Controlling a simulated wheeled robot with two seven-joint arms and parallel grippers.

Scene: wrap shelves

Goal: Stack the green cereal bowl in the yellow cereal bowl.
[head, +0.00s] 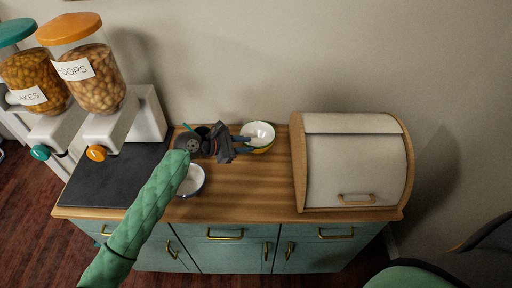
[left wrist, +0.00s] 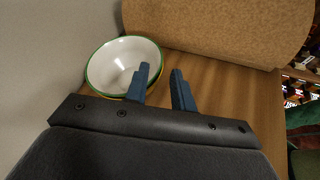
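A white-lined bowl with a green rim, the green cereal bowl (left wrist: 110,62), sits in the yellow cereal bowl (left wrist: 98,91), whose yellow edge shows just below it. In the head view the green cereal bowl (head: 258,131) and the yellow cereal bowl (head: 262,151) show together at the back of the counter, beside the wall. My left gripper (head: 246,143) is at their left side in the head view. In the left wrist view its blue fingers (left wrist: 162,72) are apart, with the bowl's near rim between or just below them; contact cannot be told. My right gripper is out of view.
A wooden bread box (head: 352,165) stands right of the bowls. Another white bowl with a dark outside (head: 191,181) is near the front, partly behind my left arm. Cereal dispensers (head: 95,80) stand at the left on a dark mat (head: 105,180). The counter (head: 250,190) is clear in the middle.

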